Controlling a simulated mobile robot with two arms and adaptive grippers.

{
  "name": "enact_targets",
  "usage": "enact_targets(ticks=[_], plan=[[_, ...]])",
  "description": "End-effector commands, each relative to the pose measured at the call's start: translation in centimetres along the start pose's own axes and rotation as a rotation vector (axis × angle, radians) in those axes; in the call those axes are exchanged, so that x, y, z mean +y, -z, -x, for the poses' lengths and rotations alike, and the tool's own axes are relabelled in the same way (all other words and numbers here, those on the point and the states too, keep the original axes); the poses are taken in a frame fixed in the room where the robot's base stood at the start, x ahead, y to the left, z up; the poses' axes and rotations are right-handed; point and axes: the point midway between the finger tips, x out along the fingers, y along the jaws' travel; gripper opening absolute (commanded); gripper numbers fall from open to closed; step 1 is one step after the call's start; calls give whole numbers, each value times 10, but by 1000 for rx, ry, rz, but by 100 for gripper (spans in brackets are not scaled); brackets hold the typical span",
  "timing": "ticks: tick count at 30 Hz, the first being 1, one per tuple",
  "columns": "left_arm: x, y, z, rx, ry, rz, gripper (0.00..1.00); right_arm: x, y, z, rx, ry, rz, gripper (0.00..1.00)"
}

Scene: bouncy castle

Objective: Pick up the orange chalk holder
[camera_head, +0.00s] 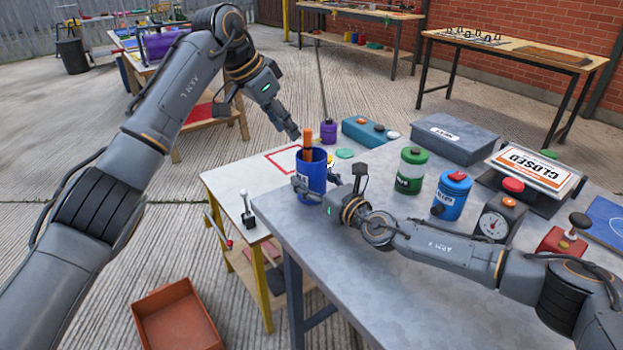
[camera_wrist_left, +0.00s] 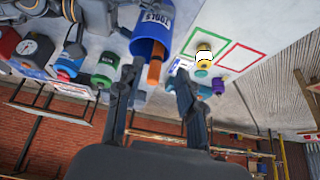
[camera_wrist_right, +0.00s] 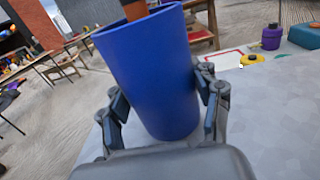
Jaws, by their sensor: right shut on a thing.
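The orange chalk holder (camera_head: 307,142) stands in the blue tools cup (camera_head: 311,181), its upper part above the rim. It also shows in the left wrist view (camera_wrist_left: 155,70) and at the top of the right wrist view (camera_wrist_right: 134,9). My right gripper (camera_head: 308,190) is shut on the blue cup (camera_wrist_right: 155,75), with one finger on each side. My left gripper (camera_head: 294,133) is above and beside the holder. In the left wrist view its fingers (camera_wrist_left: 155,88) are spread apart with the holder's end between or just beyond them; no grip on it shows.
A green-lidded jar (camera_head: 410,172), a blue canister (camera_head: 452,196), a gauge (camera_head: 497,222) and a closed sign (camera_head: 537,167) stand on the grey table right of the cup. A white table (camera_head: 232,185) adjoins at left. An orange bin (camera_head: 175,318) lies on the floor.

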Motion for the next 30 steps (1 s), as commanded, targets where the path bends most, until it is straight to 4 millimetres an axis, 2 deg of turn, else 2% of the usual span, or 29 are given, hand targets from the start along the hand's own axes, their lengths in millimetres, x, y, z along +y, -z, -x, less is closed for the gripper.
enact_targets(ticks=[1, 3, 7, 10, 16, 20, 30], plan=[[0, 0, 0, 0, 0, 0, 38, 0, 1, 0, 1, 0, -1, 18], [0, 0, 0, 1, -1, -2, 44, 0, 1, 0, 1, 0, -1, 18], [4, 6, -4, 31, -15, -54, 44, 0, 1, 0, 1, 0, -1, 18], [12, 17, -11, 95, -34, -167, 44, 0, 1, 0, 1, 0, -1, 18], [40, 57, -29, 319, -14, -548, 44, 0, 1, 0, 1, 0, -1, 18], [62, 83, -35, 480, 43, -795, 44, 0, 1, 0, 1, 0, -1, 18], [117, 135, -25, 867, 361, -1314, 44, 0, 1, 0, 2, 1, -1, 18]])
